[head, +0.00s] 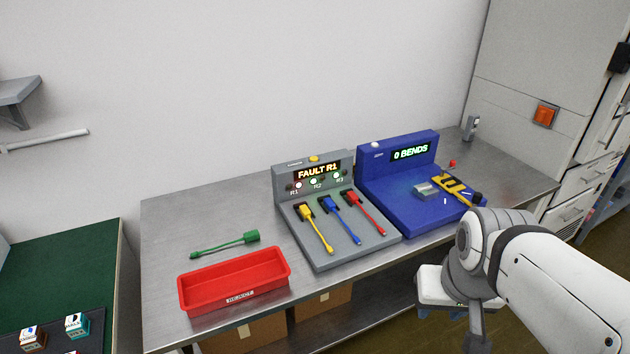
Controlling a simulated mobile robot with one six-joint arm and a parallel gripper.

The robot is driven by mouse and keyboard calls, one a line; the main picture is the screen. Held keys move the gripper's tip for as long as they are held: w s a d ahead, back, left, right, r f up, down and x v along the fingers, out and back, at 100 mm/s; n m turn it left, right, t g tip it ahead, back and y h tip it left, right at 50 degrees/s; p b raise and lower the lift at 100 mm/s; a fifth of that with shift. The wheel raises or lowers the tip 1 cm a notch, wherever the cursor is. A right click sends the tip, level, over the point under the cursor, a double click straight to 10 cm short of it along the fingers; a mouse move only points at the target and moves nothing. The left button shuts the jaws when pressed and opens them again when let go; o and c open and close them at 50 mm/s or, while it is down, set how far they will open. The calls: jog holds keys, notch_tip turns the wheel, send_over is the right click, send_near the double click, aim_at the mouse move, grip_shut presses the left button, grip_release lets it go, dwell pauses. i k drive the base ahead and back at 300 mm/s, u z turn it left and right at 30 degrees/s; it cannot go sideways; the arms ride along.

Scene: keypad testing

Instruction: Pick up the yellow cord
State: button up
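The yellow cord (317,229) lies on the sloped face of the grey test unit (318,262). Its wide yellow head sits at a dark socket in the left place of the row, and its thin tail points toward the front. A blue cord (342,219) and a red cord (366,214) lie beside it to the right. My gripper (441,312) is at the lower right, in front of the table and apart from the cords. Its fingers are small and partly hidden, so I cannot tell whether they are open.
The grey unit's display reads "FAULT R1". A red tray (232,283) stands at the table's front left, with a green cord (226,244) behind it. A blue unit (400,190) reading "0 BENDS" stands to the right. The table's back left is clear.

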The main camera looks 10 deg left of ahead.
aim_at(303, 210)
jog(key=z, duration=0.05)
jog(key=i, duration=1)
jog(key=u, duration=0.05)
